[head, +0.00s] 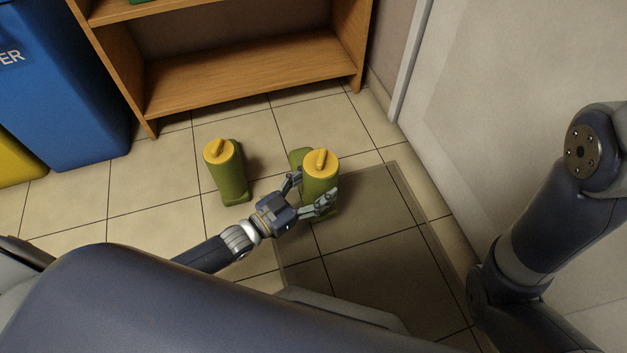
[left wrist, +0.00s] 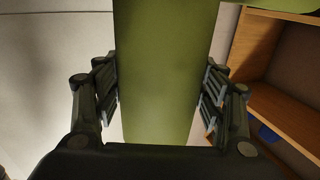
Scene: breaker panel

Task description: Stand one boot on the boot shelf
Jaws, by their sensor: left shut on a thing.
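Two green boots with yellow tops are in the head view. One boot (head: 228,172) stands on the tiles at the left. My left gripper (head: 314,190) is shut on the other boot (head: 322,180), with a finger on each side of its green shaft. The held boot fills the middle of the left wrist view (left wrist: 165,75) between the fingers. Whether its sole touches the floor cannot be told. A green part shows behind it at its left. The wooden shelf (head: 250,75) is beyond the boots, its visible lower board bare. My right gripper is out of view.
A blue bin (head: 60,90) and a yellow bin (head: 15,160) stand left of the shelf. A dark mat (head: 375,240) lies on the floor near the held boot. A pale wall or door (head: 500,110) bounds the right side.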

